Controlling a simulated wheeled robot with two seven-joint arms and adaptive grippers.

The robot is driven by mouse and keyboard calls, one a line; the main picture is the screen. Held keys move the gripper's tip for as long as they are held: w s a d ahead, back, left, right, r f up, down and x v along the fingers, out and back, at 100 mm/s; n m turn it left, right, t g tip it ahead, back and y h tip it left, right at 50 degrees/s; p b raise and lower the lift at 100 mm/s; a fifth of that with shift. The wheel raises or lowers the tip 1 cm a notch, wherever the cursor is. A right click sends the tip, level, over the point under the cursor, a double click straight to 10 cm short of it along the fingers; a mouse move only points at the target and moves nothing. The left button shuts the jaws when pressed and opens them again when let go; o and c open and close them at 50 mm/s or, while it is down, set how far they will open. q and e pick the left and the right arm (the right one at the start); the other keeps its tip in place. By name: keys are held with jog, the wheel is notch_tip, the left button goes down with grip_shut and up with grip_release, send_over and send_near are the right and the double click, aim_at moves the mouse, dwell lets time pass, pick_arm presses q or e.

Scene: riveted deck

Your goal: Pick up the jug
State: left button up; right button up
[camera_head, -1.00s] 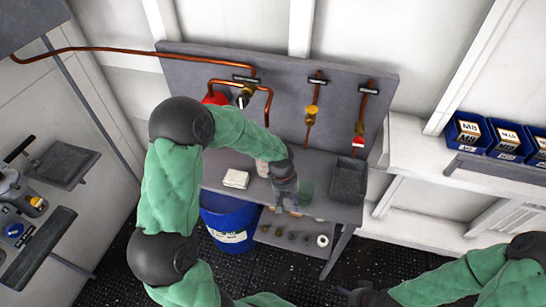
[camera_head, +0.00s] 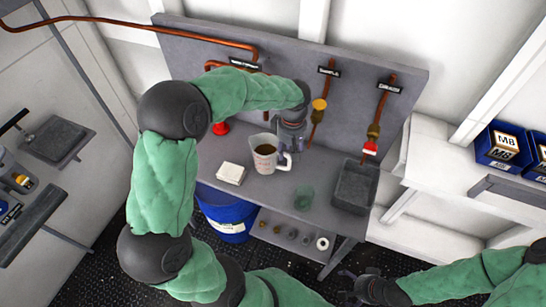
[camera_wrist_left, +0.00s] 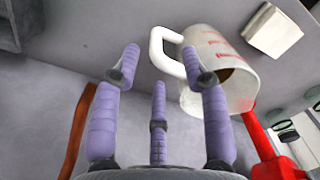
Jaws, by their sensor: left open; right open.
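The jug (camera_head: 265,153) is white with red markings and holds a dark liquid. It stands upright on the grey bench, its handle pointing right in the head view. In the left wrist view the jug (camera_wrist_left: 225,80) shows its white handle (camera_wrist_left: 160,50) close to my fingers. My left gripper (camera_head: 290,148) is open and empty, just behind and right of the jug; in the wrist view its purple fingers (camera_wrist_left: 150,65) are spread near the handle. Whether they touch it I cannot tell. My right gripper (camera_head: 350,287) is open, low at the bottom, away from the bench.
A white block (camera_head: 231,173) lies left of the jug. A green glass (camera_head: 304,197) and a grey tray (camera_head: 355,187) stand to the right. A red object (camera_head: 221,128) is behind the jug. Copper pipes with valves (camera_head: 319,106) run down the back panel.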

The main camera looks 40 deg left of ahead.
aim_at(289, 160)
pick_arm(q)
jog(key=f, duration=0.3)
jog(key=f+b, duration=0.1)
jog(key=f, duration=0.2)
jog(key=f+b, duration=0.1)
jog(key=f, duration=0.2)
jog(key=shift+w, duration=0.25)
jog(key=shift+c, duration=0.3)
grip_shut()
jog(key=shift+r, duration=0.1)
